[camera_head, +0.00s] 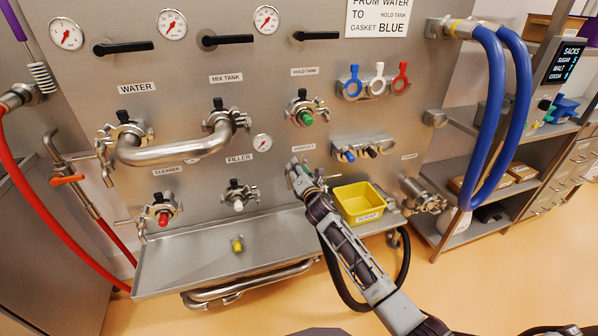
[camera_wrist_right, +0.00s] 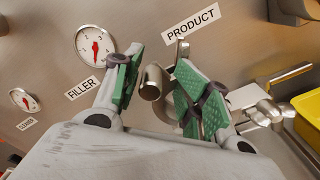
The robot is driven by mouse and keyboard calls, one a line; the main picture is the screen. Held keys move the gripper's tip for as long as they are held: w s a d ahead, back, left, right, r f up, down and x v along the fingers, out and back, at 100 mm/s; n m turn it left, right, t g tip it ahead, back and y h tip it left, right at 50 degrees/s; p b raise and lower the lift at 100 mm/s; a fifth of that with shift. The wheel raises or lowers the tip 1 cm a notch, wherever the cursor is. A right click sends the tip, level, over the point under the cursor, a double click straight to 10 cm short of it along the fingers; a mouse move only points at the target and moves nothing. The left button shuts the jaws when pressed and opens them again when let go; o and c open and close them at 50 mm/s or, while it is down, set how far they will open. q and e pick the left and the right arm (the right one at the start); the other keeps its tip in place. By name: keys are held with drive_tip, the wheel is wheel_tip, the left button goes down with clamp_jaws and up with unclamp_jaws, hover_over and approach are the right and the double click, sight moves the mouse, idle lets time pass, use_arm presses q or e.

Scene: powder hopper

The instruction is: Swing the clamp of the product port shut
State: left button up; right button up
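The product port sits on the steel panel under the PRODUCT label (camera_head: 303,148), mostly hidden behind my right gripper (camera_head: 299,178) in the head view. In the right wrist view the gripper (camera_wrist_right: 158,88) is open, with green-padded fingers spread apart. A short metal cylinder (camera_wrist_right: 151,82) at the port shows between the fingers; I cannot tell whether either finger touches it. Metal clamp parts (camera_wrist_right: 265,112) stick out to the right of the right-hand finger. How far the clamp is open is hidden. My left gripper is not in view.
A yellow bin (camera_head: 372,210) stands close to the right of my right arm. A steel tray (camera_head: 185,268) runs below the ports, with a yellow cap (camera_head: 237,245) in it. The FILLER port (camera_head: 239,195) is to the left. Blue hoses (camera_head: 522,95) hang at the right.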

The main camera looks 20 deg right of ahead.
drive_tip(key=shift+r, duration=0.2)
drive_tip(key=shift+c, duration=0.4)
clamp_jaws()
drive_tip(key=shift+f, duration=0.1)
drive_tip(key=shift+d+f, duration=0.1)
drive_tip(key=shift+d+f, duration=0.3)
drive_tip(key=shift+d, duration=0.2)
drive_tip(key=shift+d+f, duration=0.25)
drive_tip(key=shift+d, duration=0.2)
